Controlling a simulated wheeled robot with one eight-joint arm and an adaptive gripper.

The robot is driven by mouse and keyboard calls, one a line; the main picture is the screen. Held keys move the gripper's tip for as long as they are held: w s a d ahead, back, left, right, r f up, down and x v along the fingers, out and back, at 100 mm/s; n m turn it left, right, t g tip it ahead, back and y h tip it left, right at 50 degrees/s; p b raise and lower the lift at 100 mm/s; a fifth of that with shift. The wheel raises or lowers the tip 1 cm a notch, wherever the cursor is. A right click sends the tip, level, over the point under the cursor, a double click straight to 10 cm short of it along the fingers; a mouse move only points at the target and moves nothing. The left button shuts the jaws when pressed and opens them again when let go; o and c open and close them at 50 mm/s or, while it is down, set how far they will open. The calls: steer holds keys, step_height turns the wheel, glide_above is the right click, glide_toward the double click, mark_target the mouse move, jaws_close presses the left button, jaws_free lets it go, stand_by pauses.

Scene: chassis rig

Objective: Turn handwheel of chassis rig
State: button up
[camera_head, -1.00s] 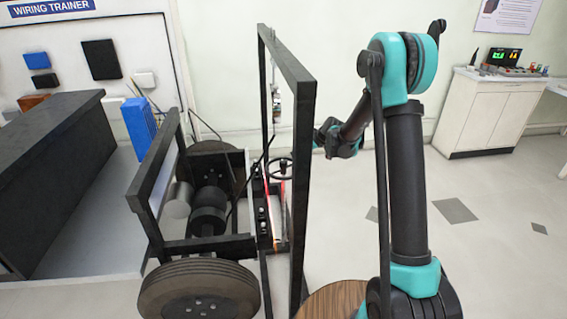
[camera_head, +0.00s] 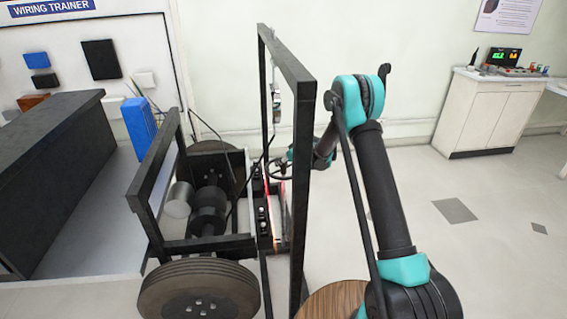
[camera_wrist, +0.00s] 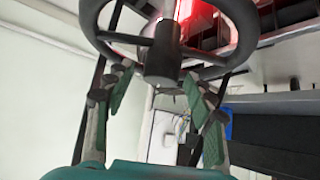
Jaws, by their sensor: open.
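The handwheel (camera_head: 281,169) is a dark ring on the chassis rig (camera_head: 215,212), partly hidden behind the rig's upright frame in the head view. In the wrist view the handwheel (camera_wrist: 118,38) fills the top, with dark spokes and a cylindrical hub (camera_wrist: 163,62). My gripper (camera_wrist: 158,92) is open, with one green-padded finger on each side of the space below the hub. The fingertips are close to the wheel's near rim and spokes; I cannot tell whether they touch. In the head view my gripper (camera_head: 296,157) is by the wheel, partly hidden by the frame post.
The tall black frame post (camera_head: 300,190) stands between the head camera and the wheel. A tyre (camera_head: 200,291) is at the front of the rig. A red glow (camera_wrist: 200,12) shows behind the hub. The floor to the right is clear, with a white cabinet (camera_head: 483,112) behind.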

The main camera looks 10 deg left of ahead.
steer(key=shift+w+a+f, duration=0.15)
steer(key=shift+a+f, duration=0.05)
steer(key=shift+f, duration=0.05)
steer(key=shift+c, duration=0.3)
jaws_close()
